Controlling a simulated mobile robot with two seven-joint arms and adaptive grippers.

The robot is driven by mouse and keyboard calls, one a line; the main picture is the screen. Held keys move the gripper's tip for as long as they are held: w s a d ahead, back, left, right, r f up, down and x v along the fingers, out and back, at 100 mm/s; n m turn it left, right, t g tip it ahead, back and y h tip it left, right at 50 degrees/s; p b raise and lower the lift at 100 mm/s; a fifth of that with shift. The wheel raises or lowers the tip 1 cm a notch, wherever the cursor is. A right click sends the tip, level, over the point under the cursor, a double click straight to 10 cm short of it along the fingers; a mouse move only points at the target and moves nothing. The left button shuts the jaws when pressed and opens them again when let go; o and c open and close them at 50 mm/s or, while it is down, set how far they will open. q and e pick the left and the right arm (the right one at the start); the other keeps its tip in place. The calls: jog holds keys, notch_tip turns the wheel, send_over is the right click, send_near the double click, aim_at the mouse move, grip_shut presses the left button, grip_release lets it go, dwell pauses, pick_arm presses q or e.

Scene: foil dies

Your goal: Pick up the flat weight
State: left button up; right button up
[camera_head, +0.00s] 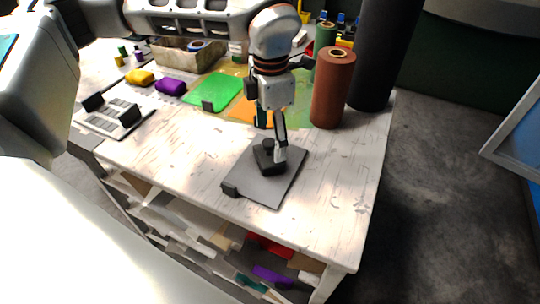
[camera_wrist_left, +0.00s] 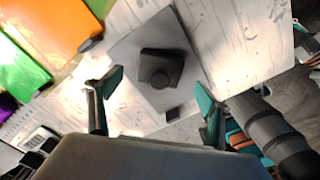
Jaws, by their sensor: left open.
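The flat weight is a dark square block with a round knob on top (camera_head: 267,164). It rests on a grey plate (camera_head: 262,190) near the front of the white table. In the left wrist view the weight (camera_wrist_left: 165,72) lies on the plate (camera_wrist_left: 196,72), ahead of my fingers and apart from them. My left gripper (camera_head: 272,138) points down just above the weight, and one finger covers part of it in the head view. Its two teal-edged fingers (camera_wrist_left: 155,95) are spread with nothing between them. My right gripper is not in view.
A brown roll (camera_head: 333,90) and a taller black roll (camera_head: 384,50) stand upright at the table's right back. A green sheet (camera_head: 213,91) and an orange one lie behind. Bare table (camera_head: 330,190) surrounds the plate.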

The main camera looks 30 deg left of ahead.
aim_at(269, 153)
pick_arm(q)
notch_tip(269, 153, down, 6)
jog(key=shift+s+a, duration=0.15)
jog(key=c, duration=1.8)
jog(key=shift+r, duration=0.1)
jog(key=c, duration=0.4)
jog(key=shift+o, duration=0.2)
jog(key=shift+r, duration=0.1)
